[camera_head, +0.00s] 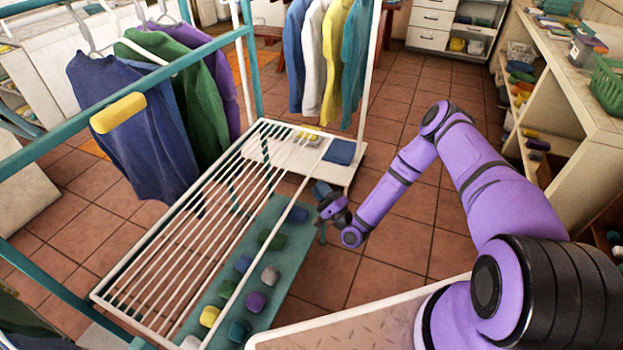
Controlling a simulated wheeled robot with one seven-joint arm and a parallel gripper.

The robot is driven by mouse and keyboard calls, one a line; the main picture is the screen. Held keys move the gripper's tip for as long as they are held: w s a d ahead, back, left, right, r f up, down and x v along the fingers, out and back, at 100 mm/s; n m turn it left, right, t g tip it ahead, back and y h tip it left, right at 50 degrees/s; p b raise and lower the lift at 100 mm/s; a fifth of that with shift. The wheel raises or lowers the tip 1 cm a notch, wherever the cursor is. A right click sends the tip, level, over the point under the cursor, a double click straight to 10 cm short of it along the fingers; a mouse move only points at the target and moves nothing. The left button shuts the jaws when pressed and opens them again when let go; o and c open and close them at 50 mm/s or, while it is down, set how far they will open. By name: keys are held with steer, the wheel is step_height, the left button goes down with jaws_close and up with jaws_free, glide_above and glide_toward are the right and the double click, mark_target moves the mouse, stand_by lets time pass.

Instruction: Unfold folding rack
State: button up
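The folding rack is a white slatted panel (185,235) in a teal frame (252,62). The panel lies spread out, roughly level or slightly sloped, left of my arm. A teal bar with a yellow grip (118,113) crosses the upper left. My gripper (322,212) is small and dark, just right of the panel's right edge, near its far half. I cannot tell whether it touches the rack, or whether its fingers are open or shut. My purple arm reaches in from the right.
Several folded cloths lie on a teal shelf (262,222) below the slats. A blue shirt (125,125) and other garments hang at left; more hang at the back. A white low platform (345,172) stands beyond the panel. A shelf counter (570,95) bounds the right. Tiled floor (400,255) is open between.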

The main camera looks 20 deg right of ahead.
steer(key=shift+v, duration=2.1)
steer(key=w+d+r+n+g, duration=0.1)
steer(key=w+r+n+g, duration=0.3)
steer(key=w+r+n, duration=0.3)
steer(key=w+d+r+n+g, duration=0.1)
steer(key=w+r+n+g, duration=0.35)
steer(key=r, duration=0.45)
steer(key=s+d+r+n+g+h, duration=0.1)
steer(key=s+d+r+h, duration=0.15)
steer(key=r, duration=0.45)
steer(key=s+d+r+n+h, duration=0.1)
steer(key=r+h, duration=0.2)
steer(key=r, duration=0.4)
steer(key=s+d+r+n+g+h, duration=0.1)
steer(key=d+r+h, duration=0.15)
steer(key=r, duration=0.55)
steer(key=s+d+r+g+h, duration=0.15)
steer(key=s+r+h, duration=0.25)
steer(key=s+r, duration=1.2)
steer(key=s+a+g+y, duration=0.1)
steer(key=s+a+g, duration=0.1)
steer(key=s, duration=2.1)
steer(key=shift+r+g, duration=0.4)
steer(key=shift+g, duration=0.3)
